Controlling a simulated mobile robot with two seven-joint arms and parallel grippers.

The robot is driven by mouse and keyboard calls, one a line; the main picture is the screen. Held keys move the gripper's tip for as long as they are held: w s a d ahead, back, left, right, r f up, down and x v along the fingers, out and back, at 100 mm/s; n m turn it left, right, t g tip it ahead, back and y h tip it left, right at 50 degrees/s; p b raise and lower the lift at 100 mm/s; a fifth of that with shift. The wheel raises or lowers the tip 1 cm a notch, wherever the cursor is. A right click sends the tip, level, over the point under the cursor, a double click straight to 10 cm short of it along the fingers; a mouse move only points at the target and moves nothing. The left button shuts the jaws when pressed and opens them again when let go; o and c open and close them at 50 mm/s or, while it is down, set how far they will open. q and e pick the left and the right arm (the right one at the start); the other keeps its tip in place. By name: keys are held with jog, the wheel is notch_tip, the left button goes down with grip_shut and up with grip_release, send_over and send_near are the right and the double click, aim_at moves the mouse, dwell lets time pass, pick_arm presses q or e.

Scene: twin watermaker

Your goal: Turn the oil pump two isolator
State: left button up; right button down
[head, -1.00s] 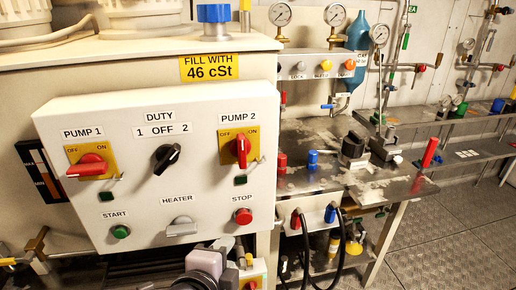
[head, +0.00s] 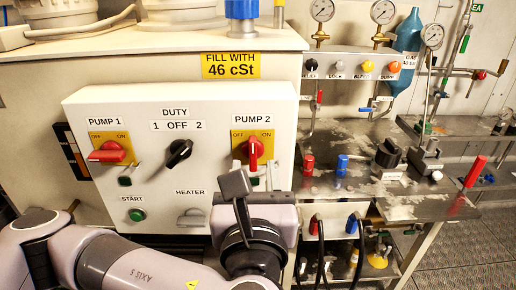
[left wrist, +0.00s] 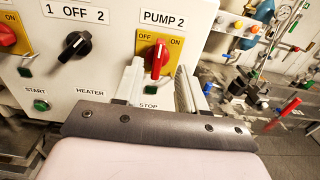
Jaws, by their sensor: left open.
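The pump two isolator (head: 253,152) is a red handle on a yellow OFF/ON plate under the PUMP 2 label, at the upper right of the white panel. Its handle stands upright. It also shows in the left wrist view (left wrist: 158,59), just beyond and between my fingers. My right gripper is not in view.
The panel also carries the red pump one isolator (head: 107,151), the black duty selector (head: 179,152), the green start button (head: 136,214) and the heater switch (head: 191,218). A metal bench (head: 345,205) with valves and gauges stands to the right.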

aim_at(253, 150)
pick_arm(q)
jog(key=w+p, duration=0.1)
jog(key=w, duration=0.5)
jog(key=shift+w+a, duration=0.1)
jog(key=shift+w, duration=0.1)
grip_shut()
